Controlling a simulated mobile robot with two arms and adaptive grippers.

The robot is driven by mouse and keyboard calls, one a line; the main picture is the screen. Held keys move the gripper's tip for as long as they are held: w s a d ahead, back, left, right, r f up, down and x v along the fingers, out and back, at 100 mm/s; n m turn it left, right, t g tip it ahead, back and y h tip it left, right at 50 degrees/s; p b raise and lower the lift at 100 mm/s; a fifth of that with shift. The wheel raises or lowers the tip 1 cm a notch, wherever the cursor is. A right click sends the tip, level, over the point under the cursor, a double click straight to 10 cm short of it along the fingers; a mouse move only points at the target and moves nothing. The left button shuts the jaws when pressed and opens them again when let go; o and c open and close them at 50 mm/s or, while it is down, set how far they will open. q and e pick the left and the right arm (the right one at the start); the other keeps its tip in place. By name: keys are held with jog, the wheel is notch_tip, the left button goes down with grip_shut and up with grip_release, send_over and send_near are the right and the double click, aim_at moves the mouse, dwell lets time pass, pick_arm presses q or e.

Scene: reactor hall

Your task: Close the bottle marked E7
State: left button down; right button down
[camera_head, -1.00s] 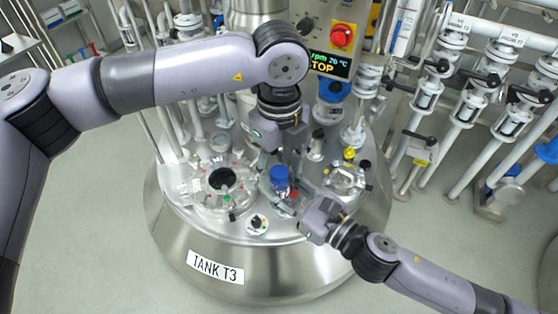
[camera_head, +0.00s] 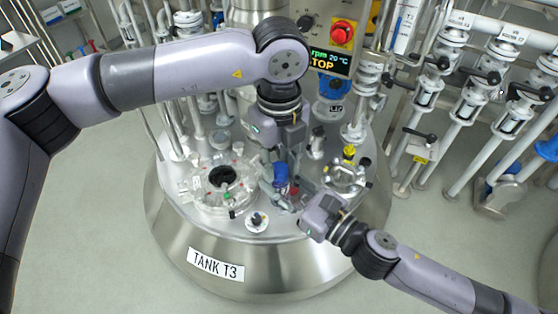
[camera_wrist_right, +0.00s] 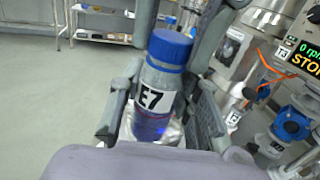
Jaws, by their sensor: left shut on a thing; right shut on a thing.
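The cap also shows in the head view (camera_head: 281,172), above the tank lid. My right gripper (camera_head: 285,197) is shut on the bottle body, one finger on each side in the right wrist view. My left gripper (camera_head: 286,158) comes down from above and is shut on the cap, its grey fingers beside it. The contact is partly hidden.
The steel tank T3 (camera_head: 215,264) stands below both grippers. Its lid carries a clear round port (camera_head: 205,197), a small dial (camera_head: 257,221) and a clamped port (camera_head: 345,178). A control panel (camera_head: 330,62) and pipes with valves stand behind and right.

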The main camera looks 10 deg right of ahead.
pick_arm(q)
jog(key=m, duration=1.4)
jog(key=shift+m, duration=0.3)
jog(key=m, duration=1)
jog(key=shift+m, duration=0.3)
jog(key=m, duration=0.4)
jog(key=shift+f, duration=0.1)
jog(key=m, duration=1)
jog(key=shift+m, duration=0.3)
jog(key=c, duration=1.2)
grip_release()
